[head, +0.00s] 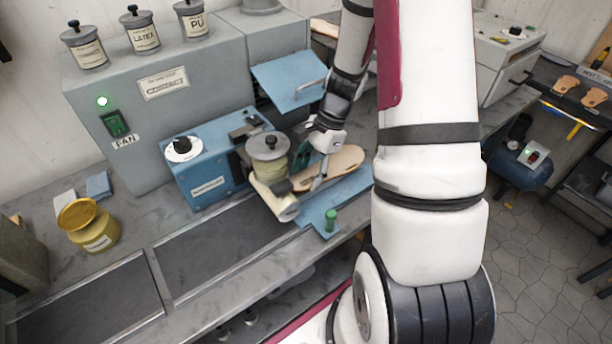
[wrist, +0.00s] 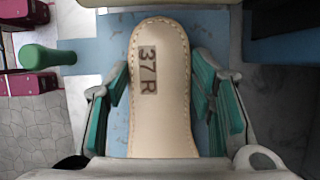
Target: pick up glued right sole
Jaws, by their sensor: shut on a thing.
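The right sole (wrist: 162,100) is tan with a stitched edge and the mark "37 R", seen in the wrist view running up the middle between my fingers. In the head view the sole (head: 340,162) sits just above or on the blue bench surface, beside the blue gluing machine (head: 205,170). My gripper (head: 317,168) is at the sole from above, with its green-padded fingers on both sides of it; in the wrist view the gripper (wrist: 163,105) is shut on the sole. Whether the sole is clear of the surface I cannot tell. The sole's lower end is hidden behind the gripper body.
A green-knobbed handle (head: 331,220) stands at the front of the blue surface. A roller (head: 280,206) and a glue pot (head: 268,148) are close to the left of my gripper. A yellow-lidded jar (head: 90,228) stands at left. More soles (head: 566,84) lie at far right.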

